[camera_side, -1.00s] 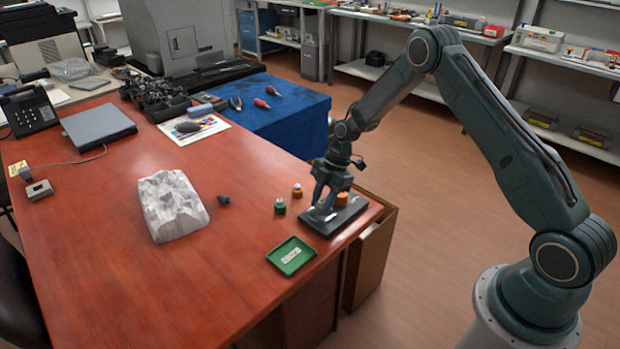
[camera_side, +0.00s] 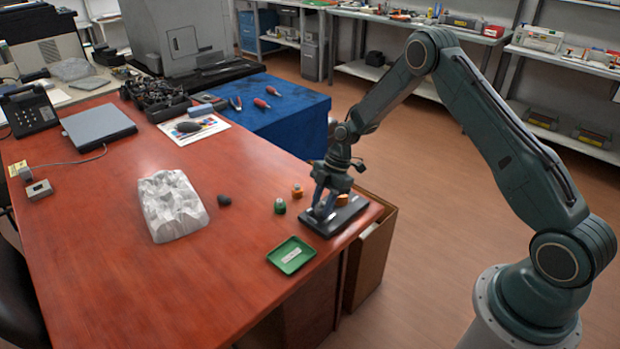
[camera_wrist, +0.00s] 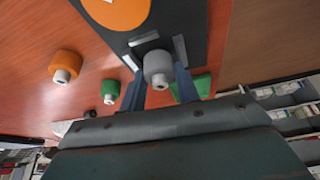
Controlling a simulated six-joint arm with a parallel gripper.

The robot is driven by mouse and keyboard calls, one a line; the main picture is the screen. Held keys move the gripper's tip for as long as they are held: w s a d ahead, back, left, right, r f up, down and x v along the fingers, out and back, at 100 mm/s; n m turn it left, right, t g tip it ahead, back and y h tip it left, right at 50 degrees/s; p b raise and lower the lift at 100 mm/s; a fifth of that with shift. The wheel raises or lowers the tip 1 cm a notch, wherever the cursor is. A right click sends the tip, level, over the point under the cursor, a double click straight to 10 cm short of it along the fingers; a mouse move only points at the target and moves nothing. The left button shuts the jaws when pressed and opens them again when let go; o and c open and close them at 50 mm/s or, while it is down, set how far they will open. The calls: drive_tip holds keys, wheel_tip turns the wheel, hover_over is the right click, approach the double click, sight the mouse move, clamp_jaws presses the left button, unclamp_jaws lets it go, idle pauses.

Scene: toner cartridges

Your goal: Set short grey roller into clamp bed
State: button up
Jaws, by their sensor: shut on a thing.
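The short grey roller (camera_wrist: 158,68) is between my gripper's two blue fingers (camera_wrist: 159,82) in the wrist view, with its pale end toward the camera. My gripper is shut on it. In the side view my gripper (camera_side: 322,207) points down at the near-left part of the black clamp bed (camera_side: 328,229). In the wrist view light metal bars (camera_wrist: 144,39) of the bed (camera_wrist: 170,18) lie right beside the roller. The fingers largely hide the roller in the side view, so I cannot tell whether it touches the bed's floor.
An orange roller (camera_side: 297,191) and a green roller (camera_side: 280,206) stand left of the bed. An orange round part (camera_side: 342,199) is on the bed's far side. A green tray (camera_side: 291,255) lies in front. A grey-white block (camera_side: 172,205) and small dark piece (camera_side: 224,200) lie further left.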

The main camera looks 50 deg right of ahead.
drive_tip(key=shift+f, duration=0.35)
idle(0.6)
drive_tip(key=o, duration=0.9)
drive_tip(key=shift+r, duration=0.1)
drive_tip(key=shift+o, duration=0.8)
drive_tip(key=shift+r, duration=2.4)
